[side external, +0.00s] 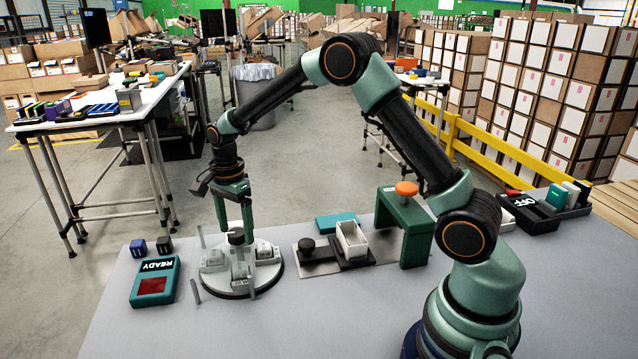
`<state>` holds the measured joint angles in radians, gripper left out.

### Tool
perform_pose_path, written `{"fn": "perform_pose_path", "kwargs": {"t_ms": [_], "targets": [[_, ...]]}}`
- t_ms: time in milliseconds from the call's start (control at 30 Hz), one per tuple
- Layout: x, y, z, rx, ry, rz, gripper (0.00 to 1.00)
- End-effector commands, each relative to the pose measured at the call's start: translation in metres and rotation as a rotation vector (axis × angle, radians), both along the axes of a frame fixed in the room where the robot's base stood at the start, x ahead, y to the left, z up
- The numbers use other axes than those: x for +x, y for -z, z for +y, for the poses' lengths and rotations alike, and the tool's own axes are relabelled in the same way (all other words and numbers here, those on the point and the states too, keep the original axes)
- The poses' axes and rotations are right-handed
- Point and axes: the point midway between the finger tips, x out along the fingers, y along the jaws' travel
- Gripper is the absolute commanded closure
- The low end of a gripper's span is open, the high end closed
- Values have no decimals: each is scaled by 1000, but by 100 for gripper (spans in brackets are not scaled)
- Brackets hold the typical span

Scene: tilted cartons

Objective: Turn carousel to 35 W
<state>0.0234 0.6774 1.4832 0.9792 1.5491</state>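The carousel is a round pale turntable with a dark rim (212,290), at the left of the table. Any wattage labels are too small to read. My gripper (235,230) points straight down over the carousel. Its two green fingers are apart, one on each side of the knob, with a visible gap. Whether a finger touches anything on the carousel I cannot tell.
A teal box marked READY (155,283) and two small dark cubes (150,246) sit left of the carousel. Thin upright posts (196,291) stand close by it.

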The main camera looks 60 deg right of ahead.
Motion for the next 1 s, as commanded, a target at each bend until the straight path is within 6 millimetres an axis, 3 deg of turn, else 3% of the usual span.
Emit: {"fn": "perform_pose_path", "kwargs": {"t_ms": [267, 700, 1000], "targets": [[0, -9, 1, 0, -1, -2, 17], [1, -93, 0, 0, 0, -4, 17], [0, -120, 0, 0, 0, 0, 17]]}}
